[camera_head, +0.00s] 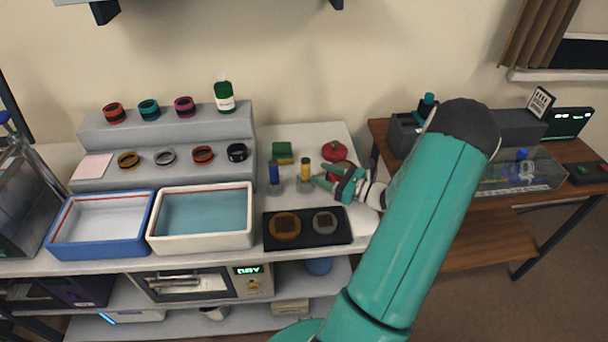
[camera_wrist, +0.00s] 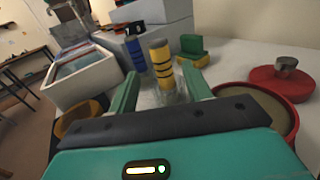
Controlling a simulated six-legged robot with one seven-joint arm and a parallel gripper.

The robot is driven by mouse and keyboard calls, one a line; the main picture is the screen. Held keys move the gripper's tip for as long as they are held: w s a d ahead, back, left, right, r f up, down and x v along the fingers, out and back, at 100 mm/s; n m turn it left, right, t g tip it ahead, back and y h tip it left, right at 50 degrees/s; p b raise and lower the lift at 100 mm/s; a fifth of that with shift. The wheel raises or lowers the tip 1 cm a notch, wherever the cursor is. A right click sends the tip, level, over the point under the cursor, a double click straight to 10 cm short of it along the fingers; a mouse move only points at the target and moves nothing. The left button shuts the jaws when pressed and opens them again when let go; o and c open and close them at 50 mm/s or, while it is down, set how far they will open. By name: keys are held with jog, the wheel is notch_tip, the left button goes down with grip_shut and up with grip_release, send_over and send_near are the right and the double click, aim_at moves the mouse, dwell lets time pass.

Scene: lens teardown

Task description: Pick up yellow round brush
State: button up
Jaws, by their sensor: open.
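The yellow round brush (camera_head: 305,172) stands upright in a clear holder on the white table, just right of a blue brush (camera_head: 274,174). In the wrist view the yellow brush (camera_wrist: 161,58) has dark bands and stands between my fingertips or just beyond them. My gripper (camera_head: 326,183) is open and comes in from the right at the brush's height. In the wrist view its two green fingers (camera_wrist: 163,88) are spread to either side of the holder. I cannot tell whether either finger touches the brush.
The blue brush (camera_wrist: 136,55) is close by on the left. A green and yellow sponge (camera_head: 283,152) lies behind. A red round container (camera_wrist: 262,95) is at the right. A black tray (camera_head: 307,239) and a white-rimmed bin (camera_head: 201,247) are in front.

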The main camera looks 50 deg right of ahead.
aim_at(306, 166)
jog(key=x, duration=0.6)
jog(key=shift+w+r, duration=0.15)
jog(key=shift+w, duration=0.15)
jog(key=c, duration=1)
jog(key=shift+c, duration=0.2)
